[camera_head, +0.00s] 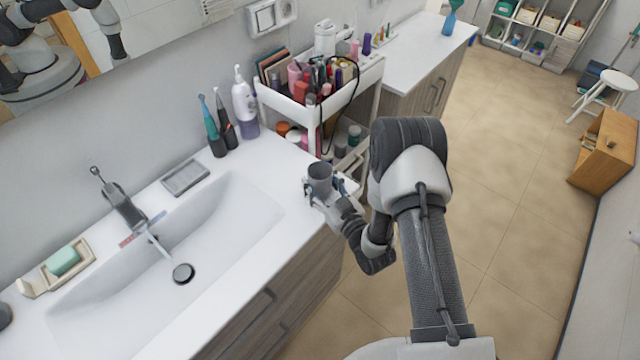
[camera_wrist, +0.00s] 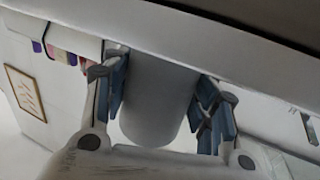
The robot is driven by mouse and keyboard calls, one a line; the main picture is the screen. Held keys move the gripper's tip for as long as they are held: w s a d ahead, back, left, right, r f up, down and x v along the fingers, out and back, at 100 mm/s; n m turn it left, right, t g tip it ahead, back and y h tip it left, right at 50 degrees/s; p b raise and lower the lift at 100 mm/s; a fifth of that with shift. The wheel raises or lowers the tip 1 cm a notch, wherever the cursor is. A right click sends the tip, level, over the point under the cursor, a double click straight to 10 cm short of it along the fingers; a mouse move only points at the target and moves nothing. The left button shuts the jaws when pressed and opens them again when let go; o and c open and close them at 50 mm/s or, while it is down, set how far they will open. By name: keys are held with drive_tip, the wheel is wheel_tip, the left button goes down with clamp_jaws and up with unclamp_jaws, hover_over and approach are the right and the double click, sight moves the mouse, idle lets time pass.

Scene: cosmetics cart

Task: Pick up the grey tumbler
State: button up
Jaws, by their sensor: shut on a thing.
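The grey tumbler (camera_head: 320,178) is a small dark grey cup near the right end of the white sink counter. In the head view it stands upright with its open rim facing up. My gripper (camera_head: 319,192) is shut on it from the side nearest my arm. In the wrist view the tumbler (camera_wrist: 155,100) sits between the two blue-padded fingers of my gripper (camera_wrist: 162,105). I cannot tell whether its base touches the counter.
A white cart (camera_head: 287,108) crowded with cosmetics stands just behind the tumbler. A white pump bottle (camera_head: 245,105) and two electric toothbrushes stand on the counter by the wall. The basin (camera_head: 215,225) lies to the left, with a faucet (camera_head: 122,208).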

wheel_tip(320, 180, up, 19)
drive_tip(key=p, duration=0.4)
drive_tip(key=w+d+r+m+t+h+b, duration=0.1)
drive_tip(key=d+r+m+t+h+b, duration=0.2)
drive_tip(key=d, duration=1.3)
drive_tip(key=r+m+h, duration=0.1)
drive_tip(key=m+h, duration=0.2)
drive_tip(key=h, duration=0.3)
drive_tip(key=shift+w+d+r+m+h+b, duration=0.15)
drive_tip(key=shift+d+m+h+b, duration=0.15)
drive_tip(key=shift+h+b, duration=0.1)
drive_tip(key=shift+a, duration=0.15)
